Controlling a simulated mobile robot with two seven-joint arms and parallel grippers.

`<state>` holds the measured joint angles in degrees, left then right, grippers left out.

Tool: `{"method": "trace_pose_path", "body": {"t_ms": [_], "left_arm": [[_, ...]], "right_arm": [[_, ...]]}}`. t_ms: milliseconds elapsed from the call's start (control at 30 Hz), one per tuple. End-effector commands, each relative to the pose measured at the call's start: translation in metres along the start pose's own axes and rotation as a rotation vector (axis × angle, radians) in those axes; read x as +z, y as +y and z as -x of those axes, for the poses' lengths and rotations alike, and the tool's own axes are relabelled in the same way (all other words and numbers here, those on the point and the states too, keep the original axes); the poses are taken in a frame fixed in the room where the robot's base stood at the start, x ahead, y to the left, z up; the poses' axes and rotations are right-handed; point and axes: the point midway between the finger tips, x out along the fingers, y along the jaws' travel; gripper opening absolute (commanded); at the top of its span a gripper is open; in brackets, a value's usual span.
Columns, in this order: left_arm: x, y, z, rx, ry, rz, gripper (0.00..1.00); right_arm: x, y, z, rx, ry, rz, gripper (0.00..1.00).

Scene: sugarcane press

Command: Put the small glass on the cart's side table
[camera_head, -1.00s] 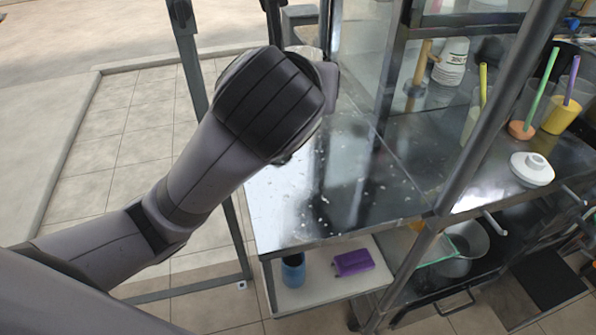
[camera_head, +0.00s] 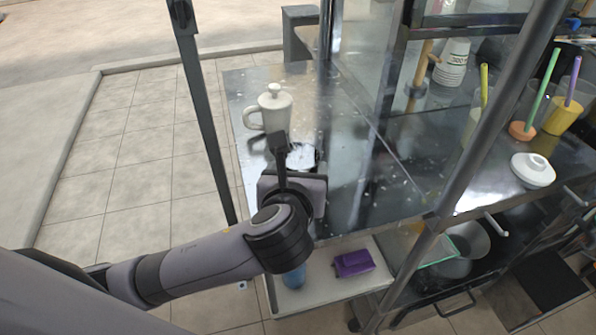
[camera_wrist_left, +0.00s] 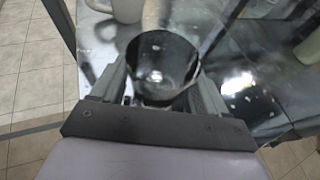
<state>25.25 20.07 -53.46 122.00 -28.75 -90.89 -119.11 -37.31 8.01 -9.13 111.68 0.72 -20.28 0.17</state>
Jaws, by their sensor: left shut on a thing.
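The small glass (camera_wrist_left: 163,65) is clear and sits between the two fingers of my left gripper (camera_wrist_left: 160,85) in the left wrist view. In the head view the left gripper (camera_head: 290,155) is shut on the small glass (camera_head: 301,156), over the near-left part of the cart's side table (camera_head: 345,200). The side table is a shiny metal top with pale specks. I cannot tell whether the glass touches the tabletop. My right gripper is not in view.
A white lidded mug (camera_head: 272,108) stands on the side table just beyond my left gripper. A metal post (camera_head: 490,110) rises at the table's right. A blue cup (camera_head: 294,277) and a purple item (camera_head: 353,263) are on the lower shelf. The table's middle is clear.

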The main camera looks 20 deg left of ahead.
Motion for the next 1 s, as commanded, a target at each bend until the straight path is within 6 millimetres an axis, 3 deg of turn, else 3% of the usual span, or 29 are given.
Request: {"method": "trace_pose_path", "body": {"t_ms": [433,467,500,533,833,1000], "left_arm": [[-0.008,0.0,-0.003,-0.001,-0.001,0.001,0.43],[-0.008,0.0,-0.004,-0.001,0.0,0.001,0.81],[-0.008,0.0,-0.003,-0.001,0.0,0.001,0.94],[-0.008,0.0,-0.003,-0.001,0.0,0.001,1.0],[-0.004,0.0,-0.002,-0.001,-0.001,0.003,1.0],[-0.005,-0.001,0.018,-0.005,-0.002,0.001,1.0]], "right_arm": [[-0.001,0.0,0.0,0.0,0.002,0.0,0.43],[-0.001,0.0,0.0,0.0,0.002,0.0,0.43],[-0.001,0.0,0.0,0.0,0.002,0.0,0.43],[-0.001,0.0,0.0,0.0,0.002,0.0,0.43],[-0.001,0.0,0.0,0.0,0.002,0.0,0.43],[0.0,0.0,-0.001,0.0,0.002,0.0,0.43]]}}
